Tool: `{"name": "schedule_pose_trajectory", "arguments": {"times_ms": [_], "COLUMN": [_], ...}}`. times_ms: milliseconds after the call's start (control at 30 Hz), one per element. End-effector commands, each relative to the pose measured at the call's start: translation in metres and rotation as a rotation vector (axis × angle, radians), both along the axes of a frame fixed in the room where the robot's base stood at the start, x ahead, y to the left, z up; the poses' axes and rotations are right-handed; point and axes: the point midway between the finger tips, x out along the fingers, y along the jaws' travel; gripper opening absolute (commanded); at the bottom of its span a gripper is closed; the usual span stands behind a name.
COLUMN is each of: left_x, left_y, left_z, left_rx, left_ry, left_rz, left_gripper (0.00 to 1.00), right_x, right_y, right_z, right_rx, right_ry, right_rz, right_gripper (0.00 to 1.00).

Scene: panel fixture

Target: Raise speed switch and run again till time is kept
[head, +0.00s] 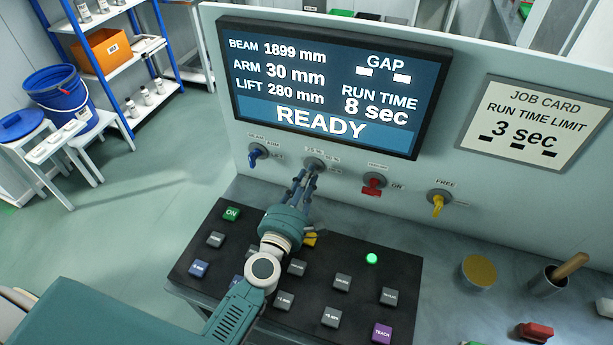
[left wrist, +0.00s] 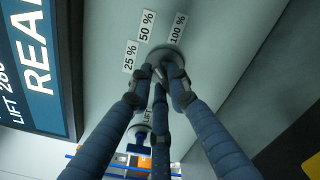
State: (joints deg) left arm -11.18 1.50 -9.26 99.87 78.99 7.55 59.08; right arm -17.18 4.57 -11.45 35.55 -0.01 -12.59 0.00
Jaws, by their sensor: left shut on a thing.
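The speed switch (head: 314,163) is a round grey knob on the panel below the screen. In the left wrist view its disc (left wrist: 166,56) sits by labels 25 %, 50 % and 100 %. My left gripper (head: 303,182) is shut on it, and its fingers hide the handle, so I cannot tell the setting. The screen (head: 335,85) reads READY, RUN TIME 8 sec, BEAM 1899 mm, ARM 30 mm, LIFT 280 mm, with dashes under GAP. The job card (head: 535,128) reads RUN TIME LIMIT 3 sec. My right gripper is not in view.
A blue switch (head: 254,158), a red switch (head: 373,186) and a yellow switch (head: 438,204) flank it. Below is a black button board with a green ON button (head: 232,214) and a lit green lamp (head: 371,258). A cup (head: 547,282) stands at right.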

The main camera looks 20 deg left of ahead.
Motion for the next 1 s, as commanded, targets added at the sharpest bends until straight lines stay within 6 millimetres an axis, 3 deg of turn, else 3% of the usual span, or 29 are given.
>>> {"name": "schedule_pose_trajectory", "arguments": {"times_ms": [633,667,733,1000], "left_x": [-0.0001,-0.0001,-0.0001,-0.0002], "left_y": [0.0003,0.0002,0.0002,-0.0002], "left_z": [-0.0006,-0.0005,-0.0005,-0.0003], "left_rx": [0.059,0.059,0.059,0.058], "left_ry": [-0.001,-0.001,-0.001,-0.001], "left_rz": [0.001,0.001,0.001,0.001], "left_gripper": [0.0,0.19,0.33,0.35], "right_x": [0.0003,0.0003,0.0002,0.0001], "right_y": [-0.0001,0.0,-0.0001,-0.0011], "right_z": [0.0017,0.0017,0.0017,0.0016], "right_rx": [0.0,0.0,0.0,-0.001], "right_ry": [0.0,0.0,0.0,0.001], "right_rz": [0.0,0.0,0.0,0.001], "right_gripper": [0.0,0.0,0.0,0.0]}}
